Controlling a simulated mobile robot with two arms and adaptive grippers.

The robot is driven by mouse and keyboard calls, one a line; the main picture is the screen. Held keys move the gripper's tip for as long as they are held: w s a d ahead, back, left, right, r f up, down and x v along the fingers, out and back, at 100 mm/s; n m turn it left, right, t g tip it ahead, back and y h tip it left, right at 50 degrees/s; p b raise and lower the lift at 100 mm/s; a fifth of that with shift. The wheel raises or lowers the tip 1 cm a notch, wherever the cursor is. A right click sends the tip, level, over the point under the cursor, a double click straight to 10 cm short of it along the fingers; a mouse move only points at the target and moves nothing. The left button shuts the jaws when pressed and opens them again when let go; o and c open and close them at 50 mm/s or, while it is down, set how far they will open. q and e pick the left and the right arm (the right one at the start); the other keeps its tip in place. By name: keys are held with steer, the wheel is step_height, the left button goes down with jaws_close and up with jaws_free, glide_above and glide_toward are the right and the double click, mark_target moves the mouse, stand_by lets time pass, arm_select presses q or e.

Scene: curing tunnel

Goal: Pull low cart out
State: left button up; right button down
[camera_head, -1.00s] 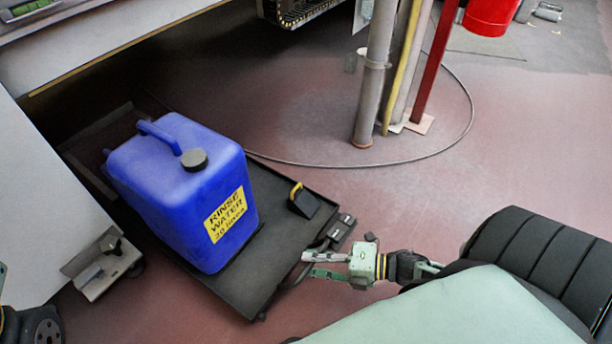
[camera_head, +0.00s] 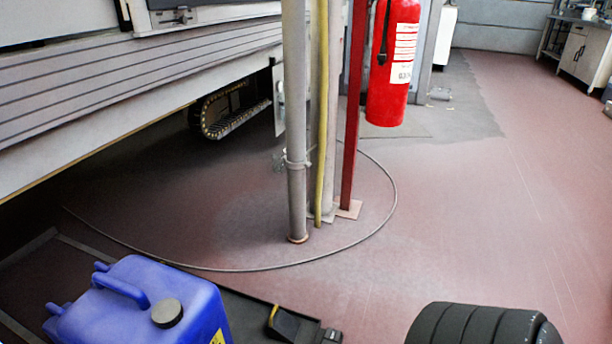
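The low cart (camera_head: 246,308) is a flat black platform at the bottom left of the head view, partly cut off by the lower edge. A blue jerrycan (camera_head: 125,304) with a dark cap stands on it; its yellow label is mostly out of frame. A small black block with a yellow edge (camera_head: 284,322) sits on the cart's deck near its right end. The cart's handle end is only partly visible at the bottom edge.
Several upright pipes (camera_head: 296,120) and a red post (camera_head: 353,110) stand behind the cart, ringed by a cable (camera_head: 393,200) on the floor. A red fire extinguisher (camera_head: 392,65) hangs there. The machine (camera_head: 120,100) overhangs the left. Open floor (camera_head: 500,220) lies to the right.

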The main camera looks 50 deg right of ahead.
stand_by(0.3)
steer(key=c, duration=1.8)
jaws_free()
steer(key=shift+s, duration=0.1)
steer(key=shift+o, duration=0.2)
steer(key=v, duration=1.2)
steer(key=shift+r, duration=0.15)
